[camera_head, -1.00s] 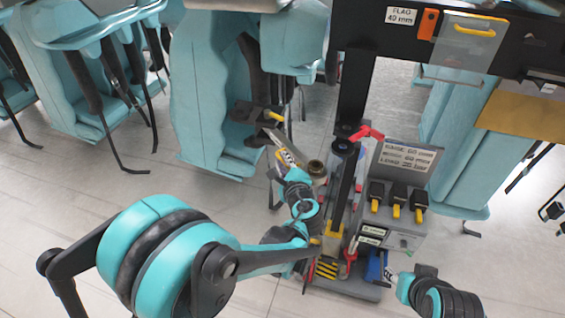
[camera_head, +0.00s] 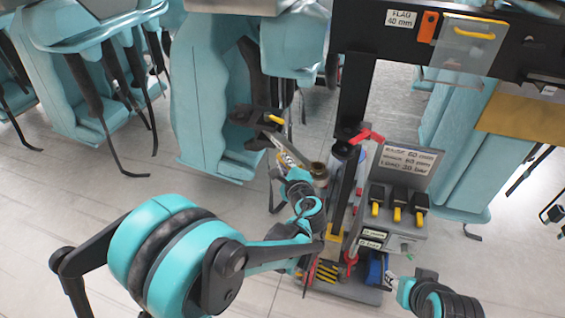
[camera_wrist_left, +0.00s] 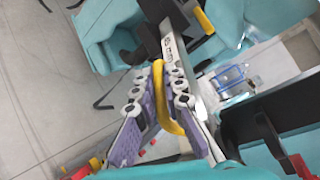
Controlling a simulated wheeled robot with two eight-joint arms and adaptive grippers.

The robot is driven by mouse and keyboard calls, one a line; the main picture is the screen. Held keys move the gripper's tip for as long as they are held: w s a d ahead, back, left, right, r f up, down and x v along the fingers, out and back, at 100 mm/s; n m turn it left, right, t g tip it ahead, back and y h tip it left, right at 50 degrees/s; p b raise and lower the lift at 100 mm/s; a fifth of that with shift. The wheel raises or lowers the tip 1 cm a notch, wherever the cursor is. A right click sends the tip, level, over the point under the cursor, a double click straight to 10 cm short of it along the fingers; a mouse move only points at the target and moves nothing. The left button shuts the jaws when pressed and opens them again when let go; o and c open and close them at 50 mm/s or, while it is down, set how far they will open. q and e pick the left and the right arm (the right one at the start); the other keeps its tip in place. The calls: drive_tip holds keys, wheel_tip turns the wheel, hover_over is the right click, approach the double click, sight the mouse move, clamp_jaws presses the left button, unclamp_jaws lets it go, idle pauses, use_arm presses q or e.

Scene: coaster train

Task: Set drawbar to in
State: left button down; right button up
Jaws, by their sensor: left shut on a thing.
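The drawbar (camera_wrist_left: 180,62) is a flat grey metal bar with dark markings and a yellow loop handle (camera_wrist_left: 163,90) in the left wrist view. In the head view the bar (camera_head: 283,148) shows as a pale strip pointing up and left toward a teal train seat. My left gripper (camera_wrist_left: 158,88), with purple and white fingers, is shut on the yellow handle. In the head view my left gripper (camera_head: 289,163) is small and partly hidden by its own wrist. My right gripper (camera_head: 388,273) is near the lower right, too small to read.
A black post (camera_head: 352,105) with a red lever (camera_head: 366,135) stands right of my left gripper. A station with a label plate (camera_head: 408,160) and several black-and-yellow switches (camera_head: 397,205) is beyond it. Teal seats (camera_head: 215,95) stand behind. The floor at left is clear.

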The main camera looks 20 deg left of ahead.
sight(293, 160)
use_arm(q)
drive_tip(key=shift+w+d+n+g+y, duration=0.7)
drive_tip(key=shift+w+d+n+y, duration=0.25)
drive_tip(key=shift+d, duration=0.25)
drive_tip(key=shift+w+d+n+g+y, duration=0.9)
drive_tip(key=shift+w+d+n+y, duration=0.05)
drive_tip(key=shift+w+n+y, duration=0.1)
drive_tip(key=shift+w+d+n+g+y, duration=0.5)
drive_tip(key=shift+w+n+g, duration=0.1)
drive_tip(key=shift+w+g, duration=0.15)
drive_tip(key=shift+w+d+n+g+y, duration=0.4)
drive_tip(key=shift+w+n+g+y, duration=0.15)
drive_tip(key=shift+w+g, duration=0.2)
drive_tip(key=c, duration=1.9)
unclamp_jaws()
drive_tip(key=shift+w, duration=0.1)
drive_tip(key=v, duration=1.2)
